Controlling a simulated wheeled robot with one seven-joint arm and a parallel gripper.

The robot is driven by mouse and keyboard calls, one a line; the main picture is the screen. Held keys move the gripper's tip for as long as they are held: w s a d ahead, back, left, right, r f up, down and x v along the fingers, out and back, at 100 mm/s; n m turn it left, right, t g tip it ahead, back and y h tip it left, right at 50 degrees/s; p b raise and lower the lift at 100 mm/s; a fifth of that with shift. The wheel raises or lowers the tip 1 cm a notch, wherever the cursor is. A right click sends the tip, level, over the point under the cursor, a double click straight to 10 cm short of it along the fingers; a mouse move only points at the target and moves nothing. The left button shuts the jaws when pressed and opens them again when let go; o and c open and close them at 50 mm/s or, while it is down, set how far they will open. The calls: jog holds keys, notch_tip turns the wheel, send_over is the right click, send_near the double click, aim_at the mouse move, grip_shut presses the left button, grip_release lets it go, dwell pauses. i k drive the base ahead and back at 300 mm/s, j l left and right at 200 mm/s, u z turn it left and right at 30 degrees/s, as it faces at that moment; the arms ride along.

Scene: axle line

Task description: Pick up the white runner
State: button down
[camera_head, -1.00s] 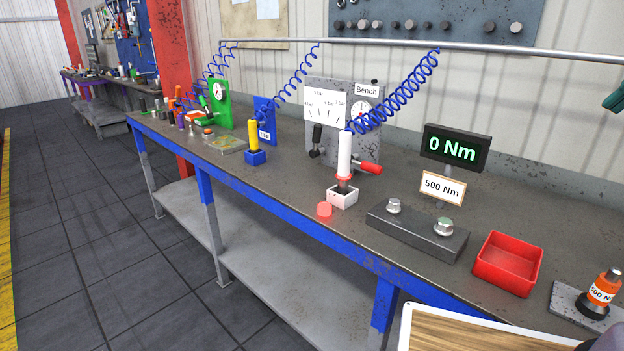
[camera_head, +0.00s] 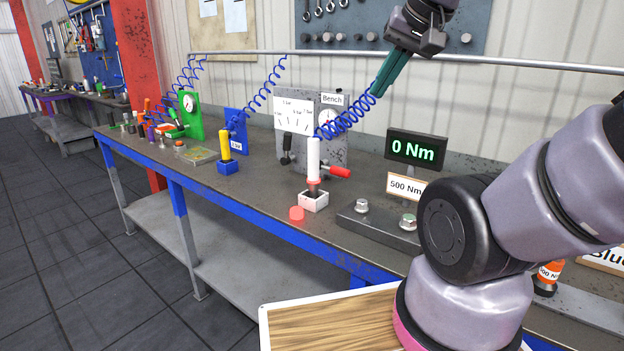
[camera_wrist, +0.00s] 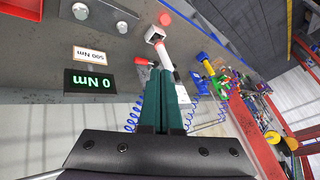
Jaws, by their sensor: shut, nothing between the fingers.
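My gripper (camera_head: 377,92) has dark green fingers, shut and empty, and is above and right of the runner in the head view. In the wrist view, the runner (camera_wrist: 167,60) lies just beyond my fingertips (camera_wrist: 161,72), which hide part of it. I see no contact.
A red button (camera_head: 297,213) sits at the bench edge beside the holder. A dark block with bolts (camera_head: 375,228) and a 0 Nm display (camera_head: 416,149) stand to the right. A grey gauge panel (camera_head: 333,135) is behind the runner. A yellow tool (camera_head: 225,146) stands left.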

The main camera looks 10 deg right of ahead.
aim_at(313, 181)
jog(key=j+z, duration=0.25)
jog(key=j, duration=0.7)
jog(key=j+z, duration=0.25)
jog(key=j, duration=0.7)
jog(key=i+j, duration=0.25)
